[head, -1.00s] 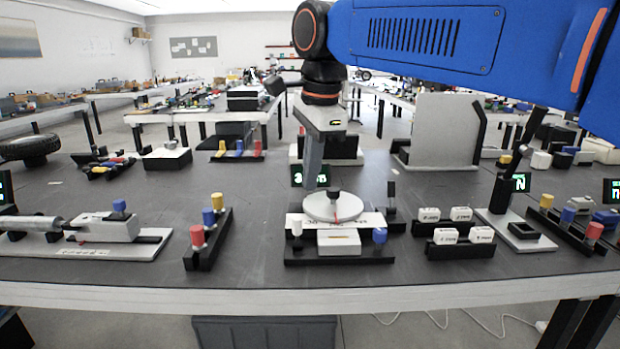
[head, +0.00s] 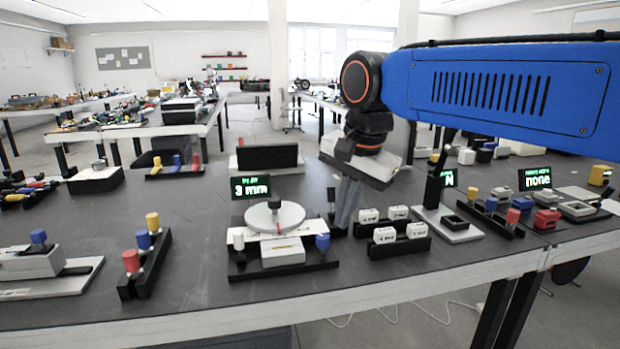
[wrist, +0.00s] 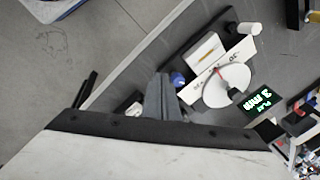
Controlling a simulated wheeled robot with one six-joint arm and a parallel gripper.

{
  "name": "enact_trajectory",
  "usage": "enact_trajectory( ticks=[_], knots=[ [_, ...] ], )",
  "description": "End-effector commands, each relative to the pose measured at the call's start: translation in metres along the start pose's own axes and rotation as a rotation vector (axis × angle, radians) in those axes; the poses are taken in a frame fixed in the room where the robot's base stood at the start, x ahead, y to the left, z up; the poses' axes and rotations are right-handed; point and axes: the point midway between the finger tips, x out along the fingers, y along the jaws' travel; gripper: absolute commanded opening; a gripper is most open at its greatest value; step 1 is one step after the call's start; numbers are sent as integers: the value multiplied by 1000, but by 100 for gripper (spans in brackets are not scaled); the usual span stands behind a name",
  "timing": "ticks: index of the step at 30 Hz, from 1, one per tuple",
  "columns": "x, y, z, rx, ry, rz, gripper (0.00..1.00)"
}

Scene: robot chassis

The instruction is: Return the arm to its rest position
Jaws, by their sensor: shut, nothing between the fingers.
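My gripper (head: 346,205) hangs from the blue arm, right of the round dial fixture, fingers pointing down. Its two grey fingers are together and hold nothing; they also show in the wrist view (wrist: 160,98). In the head view the fingers pass in front of the space between the dial fixture and a rack of white blocks. The dial fixture (head: 275,218) has a pale round disc with a black knob, and a red mark shows on the disc in the wrist view (wrist: 228,88). I cannot tell how high the fingertips are above the table.
White labelled blocks (head: 384,235) sit in a black rack just right of the gripper. A display reading "3 mm" (head: 250,188) stands behind the dial. Red, blue and yellow pegs (head: 143,245) stand at left. Bare dark tabletop (head: 195,240) lies between pegs and dial.

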Motion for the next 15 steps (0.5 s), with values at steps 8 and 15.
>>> enact_trajectory(
  ticks=[8,15],
  knots=[
    [28,120,-24,-210,70,-12,0],
    [65,216,-18,-403,135,6,0]
  ],
)
